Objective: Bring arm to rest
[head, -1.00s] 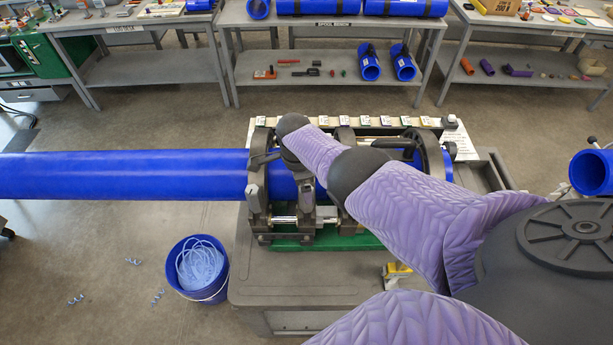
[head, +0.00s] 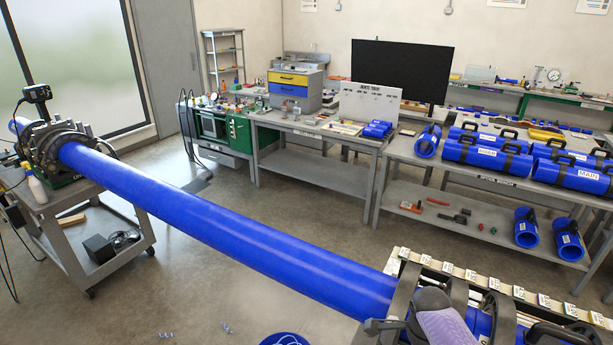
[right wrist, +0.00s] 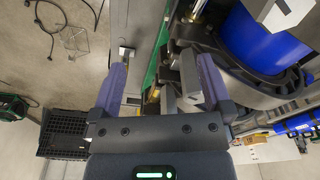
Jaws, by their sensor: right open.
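My right arm (head: 447,328) shows at the bottom right of the head view, over the clamp rings of the fusion cart (head: 402,318). Its gripper fingers cannot be made out there. In the right wrist view my right gripper (right wrist: 160,82) is open, its two fingers apart with nothing held between them. The clamp frame and the blue pipe (right wrist: 258,45) are close beside its right finger. In the head view the long blue pipe (head: 230,235) runs from the cart to a clamp unit (head: 55,150) at the far left. My left gripper is not in view.
A bench with blue pipe sections (head: 485,155) stands at the back right. A workbench with a drawer unit (head: 292,88) stands behind the pipe. A blue bucket (head: 284,340) is at the bottom edge. In the wrist view a black crate (right wrist: 64,130) is on the floor.

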